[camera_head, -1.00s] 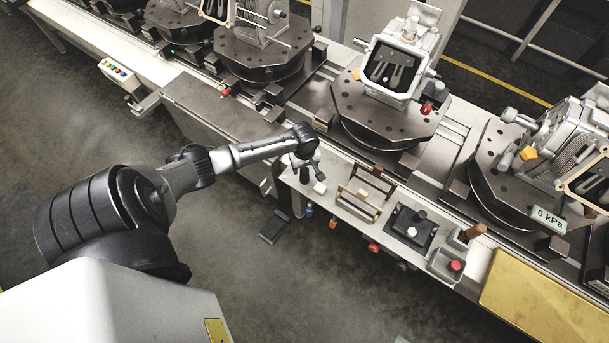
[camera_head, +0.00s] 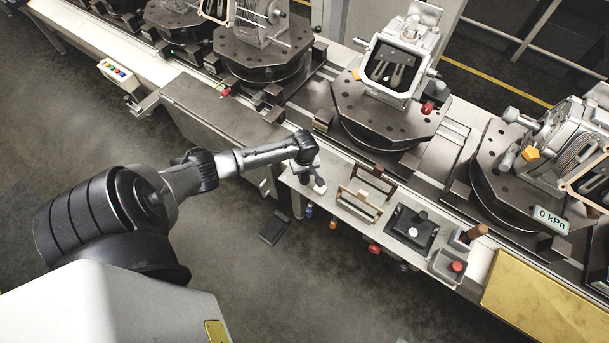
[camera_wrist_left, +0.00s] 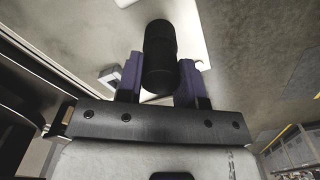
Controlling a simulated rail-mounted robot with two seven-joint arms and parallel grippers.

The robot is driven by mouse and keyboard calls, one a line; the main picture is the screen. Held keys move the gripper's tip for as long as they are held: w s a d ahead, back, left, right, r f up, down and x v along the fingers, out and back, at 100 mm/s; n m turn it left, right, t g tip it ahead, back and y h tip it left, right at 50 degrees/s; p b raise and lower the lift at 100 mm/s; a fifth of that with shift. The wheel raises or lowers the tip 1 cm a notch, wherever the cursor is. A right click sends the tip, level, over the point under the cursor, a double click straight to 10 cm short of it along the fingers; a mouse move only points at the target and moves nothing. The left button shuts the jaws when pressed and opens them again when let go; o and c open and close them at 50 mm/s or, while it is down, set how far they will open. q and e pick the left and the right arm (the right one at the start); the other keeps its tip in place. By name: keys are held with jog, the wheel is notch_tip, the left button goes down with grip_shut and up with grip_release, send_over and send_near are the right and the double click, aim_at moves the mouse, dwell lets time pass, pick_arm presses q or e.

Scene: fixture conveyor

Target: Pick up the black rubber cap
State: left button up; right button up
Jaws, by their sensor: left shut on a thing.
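The black rubber cap (camera_wrist_left: 160,48) shows in the left wrist view as a dark cylinder between the two purple fingers of my left gripper (camera_wrist_left: 161,72). The fingers are closed on its sides. In the head view my left gripper (camera_head: 312,176) is over the left end of the narrow white side shelf (camera_head: 345,225). The cap cannot be made out there. My right gripper is in neither view.
On the shelf are a small white block (camera_head: 320,187), a brown-and-white rack (camera_head: 359,205), a black plate with a knob (camera_head: 411,229) and grey bins (camera_head: 446,266). Behind it, the conveyor carries round fixtures with metal housings (camera_head: 397,67). A yellow panel (camera_head: 545,306) lies at right.

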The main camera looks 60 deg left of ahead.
pick_arm(q)
grip_shut()
